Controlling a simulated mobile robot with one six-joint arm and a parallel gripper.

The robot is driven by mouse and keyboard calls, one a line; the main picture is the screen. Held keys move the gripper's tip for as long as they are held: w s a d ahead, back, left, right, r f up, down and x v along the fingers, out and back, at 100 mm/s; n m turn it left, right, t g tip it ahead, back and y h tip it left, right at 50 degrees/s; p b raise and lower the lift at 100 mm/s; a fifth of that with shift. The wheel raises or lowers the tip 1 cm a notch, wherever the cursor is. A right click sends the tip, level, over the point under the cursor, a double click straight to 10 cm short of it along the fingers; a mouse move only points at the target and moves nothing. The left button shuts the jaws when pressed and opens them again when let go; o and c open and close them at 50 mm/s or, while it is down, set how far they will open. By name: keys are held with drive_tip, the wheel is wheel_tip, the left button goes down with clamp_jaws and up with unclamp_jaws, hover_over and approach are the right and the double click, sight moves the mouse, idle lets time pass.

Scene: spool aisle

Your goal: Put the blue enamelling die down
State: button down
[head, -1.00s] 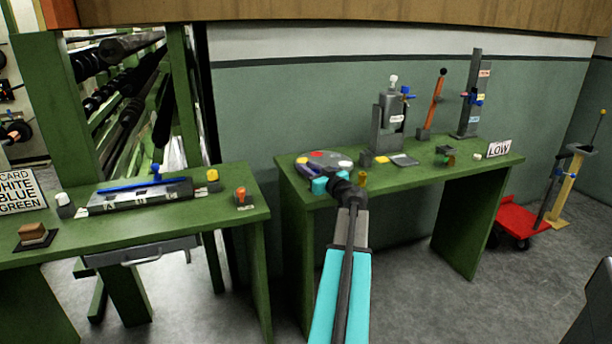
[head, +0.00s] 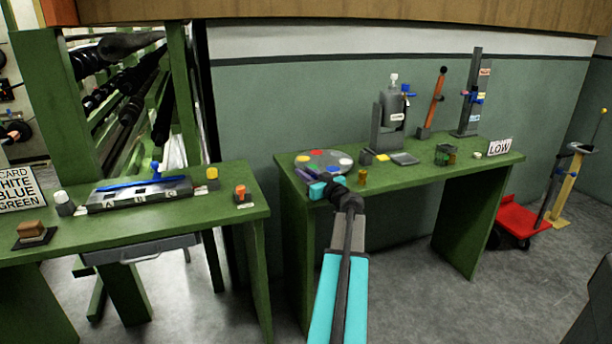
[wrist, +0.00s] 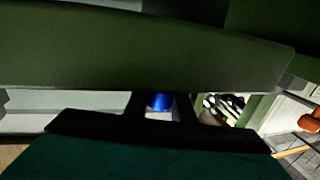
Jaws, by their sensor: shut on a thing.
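The blue enamelling die (wrist: 160,101) shows in the wrist view as a small blue piece between my gripper's dark fingers. My gripper (wrist: 160,96) is shut on it. In the head view my wrist is at the front left corner of the right-hand green bench (head: 420,180), beside the round grey disc with coloured spots. I cannot make out the die there. In the wrist view a broad dark green surface lies across the picture above the die. I cannot tell whether the die touches anything.
The round disc (head: 324,153) lies at the bench's left end. A small brass piece (head: 363,177), a grey press (head: 390,125), a dark cup (head: 445,154) and a LOW sign (head: 499,147) stand further right. The left bench (head: 120,235) holds a labelled rack (head: 140,196). A gap separates the benches.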

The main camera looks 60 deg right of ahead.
drive_tip(key=shift+f+b, duration=0.2)
drive_tip(key=shift+b, duration=0.2)
drive_tip(key=c, duration=1.5)
unclamp_jaws()
drive_tip(key=shift+r+p, duration=0.15)
drive_tip(key=shift+p, duration=1)
drive_tip(key=b+v, duration=0.1)
drive_tip(key=v, duration=0.6)
drive_tip(key=b+v, duration=0.1)
drive_tip(key=v, duration=0.6)
drive_tip(key=shift+f, duration=0.2)
drive_tip(key=shift+w, duration=0.1)
